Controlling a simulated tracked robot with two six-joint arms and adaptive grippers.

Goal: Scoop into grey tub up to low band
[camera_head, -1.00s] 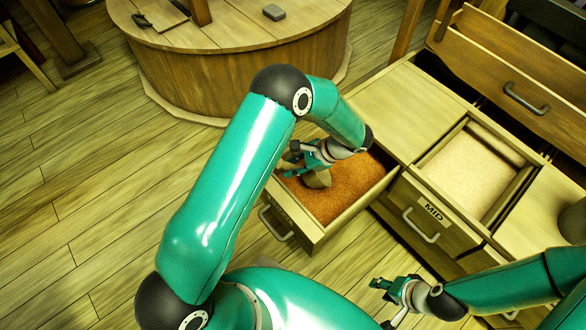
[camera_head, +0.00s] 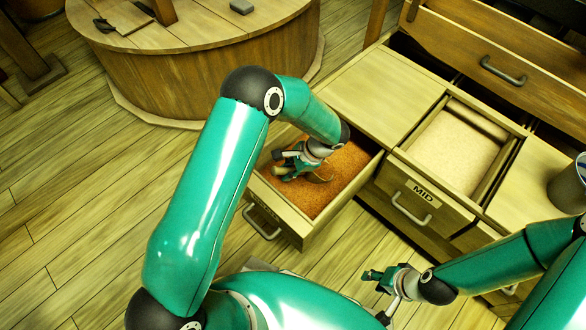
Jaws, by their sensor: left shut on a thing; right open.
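My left gripper (camera_head: 288,165) is over the pulled-out drawer (camera_head: 292,228) of orange-brown grain (camera_head: 341,184). It is shut on a scoop (camera_head: 321,177), whose bowl is mostly hidden and low against the grain. Whether the bowl holds grain cannot be told. A grey tub (camera_head: 565,188) stands on the cabinet top at the right edge, partly cut off by the frame. Its bands and contents cannot be made out. My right gripper (camera_head: 374,276) is open and empty, in front of the cabinet and apart from it.
A drawer marked MID (camera_head: 421,196) is beside the grain drawer, with pale meal (camera_head: 455,150) in the bin behind its front. A wooden upper drawer (camera_head: 485,55) stands open at the back. A round wooden platform (camera_head: 205,65) is at the upper left. The plank floor (camera_head: 85,210) is clear at left.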

